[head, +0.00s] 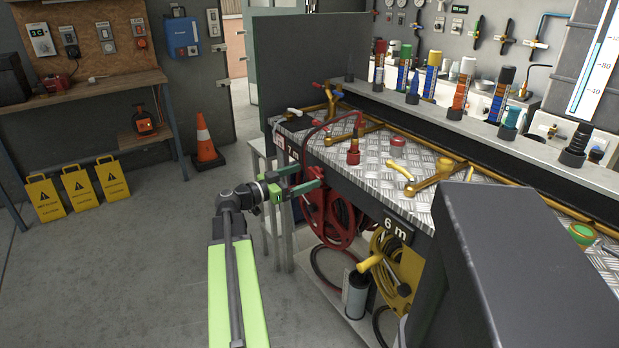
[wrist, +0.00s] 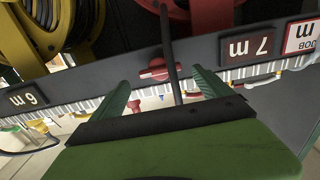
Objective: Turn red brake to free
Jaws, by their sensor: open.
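The red brake knob (wrist: 157,70) is on the dark front face of the bench, beside the 7 m label (wrist: 250,46) in the wrist view. It also shows in the head view (head: 316,172), at my fingertips. The red hose reel (head: 328,212) hangs just below it, and part of its red frame shows in the wrist view (wrist: 200,14). My gripper (head: 307,178) is open, its two green fingers pointing at the bench front. In the wrist view the knob appears in the gap between the fingertips (wrist: 158,80), with nothing held. I cannot tell the exact depth gap.
A dark hose (wrist: 171,60) runs close to the knob, between the fingers in the picture. A yellow reel (head: 398,262) hangs under the 6 m label (head: 396,229). A dark grey box (head: 520,260) blocks the right foreground. The floor at left is open, with an orange cone (head: 204,145).

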